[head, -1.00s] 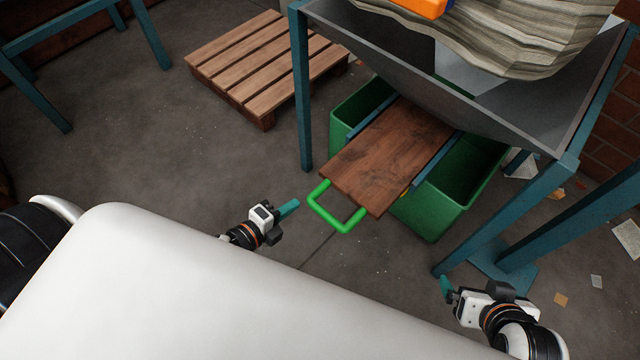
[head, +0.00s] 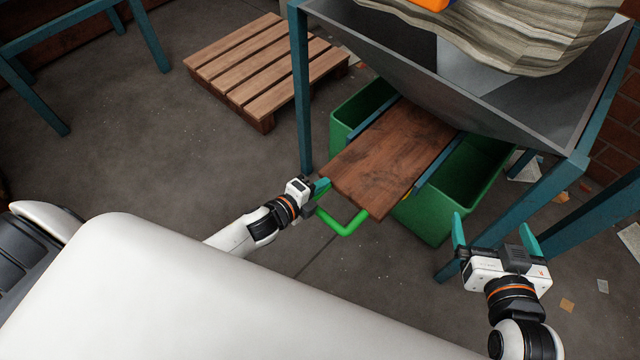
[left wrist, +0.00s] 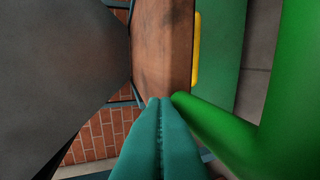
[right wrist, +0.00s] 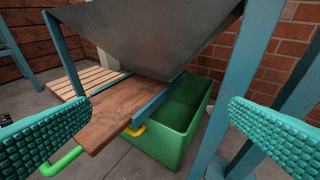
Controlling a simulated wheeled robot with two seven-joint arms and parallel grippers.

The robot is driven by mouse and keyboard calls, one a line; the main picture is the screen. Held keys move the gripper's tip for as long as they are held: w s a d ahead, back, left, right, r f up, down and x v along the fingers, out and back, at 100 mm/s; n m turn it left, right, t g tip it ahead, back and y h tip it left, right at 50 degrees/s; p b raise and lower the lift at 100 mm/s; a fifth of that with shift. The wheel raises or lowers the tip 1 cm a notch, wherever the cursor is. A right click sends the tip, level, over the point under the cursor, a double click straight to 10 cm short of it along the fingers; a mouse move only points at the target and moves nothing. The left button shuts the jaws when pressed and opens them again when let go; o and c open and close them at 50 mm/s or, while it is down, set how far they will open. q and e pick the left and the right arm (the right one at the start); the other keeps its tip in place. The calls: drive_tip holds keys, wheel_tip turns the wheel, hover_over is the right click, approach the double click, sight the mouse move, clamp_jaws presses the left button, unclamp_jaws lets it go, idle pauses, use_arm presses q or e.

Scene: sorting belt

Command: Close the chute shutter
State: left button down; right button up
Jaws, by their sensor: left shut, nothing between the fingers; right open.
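The chute shutter is a brown wooden board (head: 385,160) lying in blue rails under the grey hopper (head: 470,75), sticking out toward me. Its green handle (head: 347,228) is on the near edge. My left gripper (head: 324,185) is shut and empty at the handle's left end, by the board's near left corner. In the left wrist view its teal fingers (left wrist: 160,130) are together, beside the green handle bar (left wrist: 230,135), with the board (left wrist: 163,55) ahead; contact is unclear. My right gripper (head: 492,235) is open and empty, right of the board. The right wrist view shows the board (right wrist: 120,110) between its fingers, at a distance.
A green bin (head: 432,226) stands under the board and hopper. Blue frame legs (head: 301,90) flank the hopper, one (head: 520,215) close to my right gripper. A wooden pallet (head: 265,62) lies at the back left. The floor left of the handle is clear.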

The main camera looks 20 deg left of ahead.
use_arm(q)
approach(373, 140)
drive_tip(key=b+x, duration=0.2)
drive_tip(key=x, duration=0.3)
drive_tip(key=shift+w, duration=0.15)
drive_tip(key=shift+w+d, duration=0.15)
drive_tip(key=shift+w, duration=0.15)
use_arm(e)
wheel_tip(373, 140, up, 7)
drive_tip(key=w+a+t+y, duration=0.1)
drive_tip(key=t, duration=0.4)
drive_tip(key=shift+w+a+y, duration=0.25)
drive_tip(key=shift+a+y, duration=0.05)
drive_tip(key=shift+y, duration=0.1)
use_arm(q)
drive_tip(key=shift+f, duration=0.1)
use_arm(e)
drive_tip(key=shift+r, duration=0.1)
